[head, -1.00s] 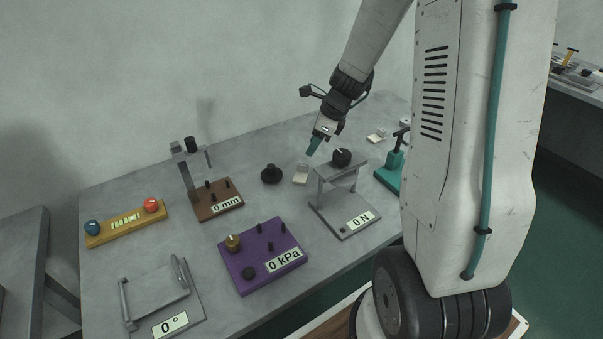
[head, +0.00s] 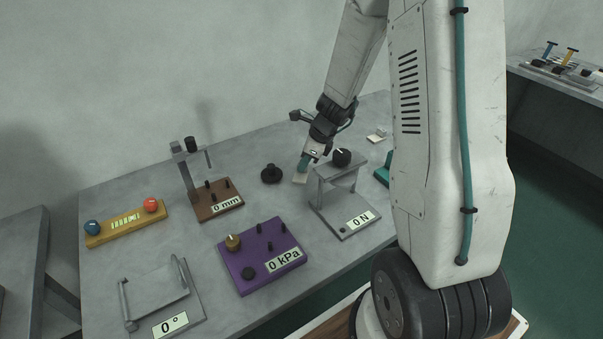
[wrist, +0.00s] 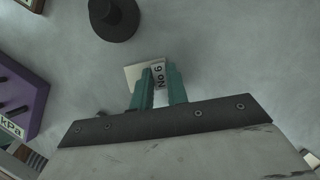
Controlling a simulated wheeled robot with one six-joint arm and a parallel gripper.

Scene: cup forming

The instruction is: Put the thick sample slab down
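The thick sample slab (head: 299,178) is a small cream plate that lies on the grey bench, left of the 0 N stand. In the wrist view its pale plate (wrist: 134,74) shows left of the fingers, and a "No 6" label stands between them. My gripper (head: 303,165) points down at the slab. In the wrist view its two teal fingers (wrist: 159,84) flank the label closely and seem shut on that part. The fingers and wrist hide much of the slab.
The 0 N stand (head: 345,192) is close on the right of my gripper. A black round knob (head: 271,174) is close on the left. The purple 0 kPa box (head: 262,262) stands nearer the front. Another pale slab (head: 377,137) lies farther right. Bare bench lies behind the knob.

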